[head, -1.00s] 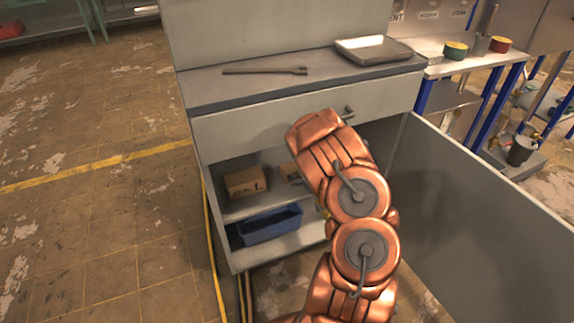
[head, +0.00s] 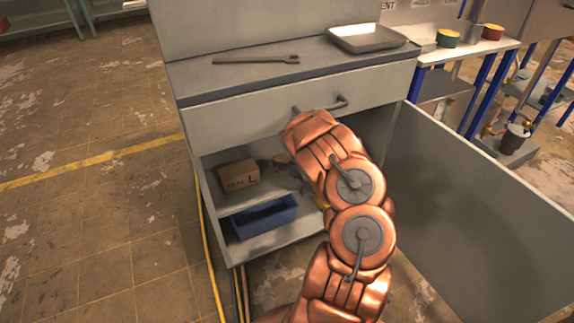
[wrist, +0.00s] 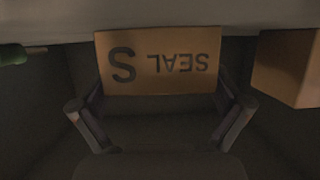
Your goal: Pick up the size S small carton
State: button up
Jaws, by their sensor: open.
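The size S small carton (wrist: 158,62) is brown cardboard with a dark "S" and "SEAL", upside down in the wrist view. It lies straight ahead of my gripper (wrist: 160,104), whose two fingers are spread wide, one toward each side of the carton. The fingers hold nothing; whether they reach past the carton's front face I cannot tell. In the head view, my arm covers my gripper and most of the inner shelf; a brown bit beside the arm (head: 283,159) looks like part of this carton.
A carton marked L (head: 239,176) stands on the cabinet shelf; a brown carton (wrist: 289,66) is close on the right in the wrist view. A blue bin (head: 262,219) is below. The open door (head: 480,200) stands right. A green object (wrist: 14,54) is at left.

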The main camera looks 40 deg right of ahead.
jog(key=shift+w+d+f, duration=0.15)
jog(key=shift+w+f, duration=0.05)
jog(key=shift+w, duration=0.1)
jog(key=c, duration=0.9)
jog(key=shift+o, duration=0.2)
jog(key=shift+r, duration=0.2)
